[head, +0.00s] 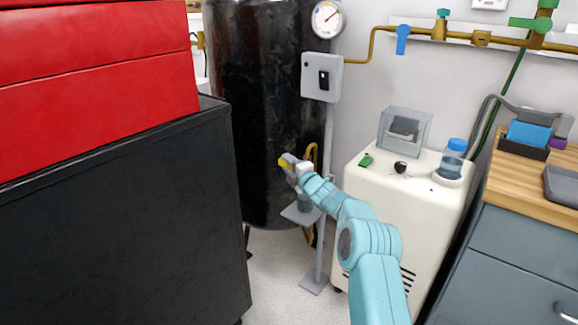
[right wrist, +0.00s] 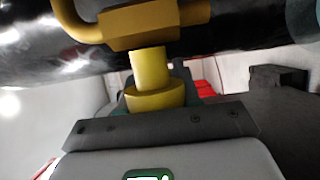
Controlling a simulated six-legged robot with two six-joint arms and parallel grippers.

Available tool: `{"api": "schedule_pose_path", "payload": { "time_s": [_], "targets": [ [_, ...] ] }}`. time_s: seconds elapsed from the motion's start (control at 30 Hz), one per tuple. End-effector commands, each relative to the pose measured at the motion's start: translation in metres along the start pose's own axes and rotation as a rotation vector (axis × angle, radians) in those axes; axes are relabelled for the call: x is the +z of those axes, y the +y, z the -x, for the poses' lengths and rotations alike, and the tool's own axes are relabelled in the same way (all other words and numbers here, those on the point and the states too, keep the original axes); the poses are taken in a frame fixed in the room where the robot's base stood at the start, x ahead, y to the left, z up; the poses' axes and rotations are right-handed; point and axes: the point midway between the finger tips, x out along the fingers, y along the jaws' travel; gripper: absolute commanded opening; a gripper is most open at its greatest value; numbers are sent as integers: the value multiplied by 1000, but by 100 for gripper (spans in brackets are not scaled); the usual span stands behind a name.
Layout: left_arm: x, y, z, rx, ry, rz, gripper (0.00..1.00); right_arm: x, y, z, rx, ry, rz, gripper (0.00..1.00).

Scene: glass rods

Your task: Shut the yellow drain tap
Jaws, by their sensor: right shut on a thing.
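The yellow drain tap (head: 283,162) is low on the front of the black tank, at the tip of my right gripper (head: 291,166). In the right wrist view the tap's yellow stem (right wrist: 150,68) runs from a yellow-brown body down to a wider round part (right wrist: 150,98). This round part sits between the fingers of my right gripper (right wrist: 157,100), which are shut on it. The fingers are partly hidden behind the dark gripper plate. I cannot tell from these views how far the tap is turned. My left gripper is not in view.
The black tank (head: 265,100) stands behind the tap. A thin post (head: 325,190) with a grey box (head: 321,77) and small shelf (head: 300,214) is close beside my right arm. A white machine (head: 385,200) stands right, a dark cabinet (head: 120,220) left. Open floor (head: 275,280) lies between.

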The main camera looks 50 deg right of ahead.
Motion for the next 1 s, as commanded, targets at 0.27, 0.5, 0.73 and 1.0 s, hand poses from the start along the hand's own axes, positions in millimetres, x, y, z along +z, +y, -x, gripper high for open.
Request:
{"api": "schedule_pose_path", "payload": {
  "time_s": [0.27,0.5,0.73,1.0],
  "targets": [
    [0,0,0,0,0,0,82,0,-1,1,-2,-1,-4,52],
    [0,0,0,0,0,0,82,1,0,5,-3,-1,-4,52],
    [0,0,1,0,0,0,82,1,1,33,-3,-3,-4,52],
    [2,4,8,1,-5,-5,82,1,1,89,-4,-4,-4,52]
  ]
}}
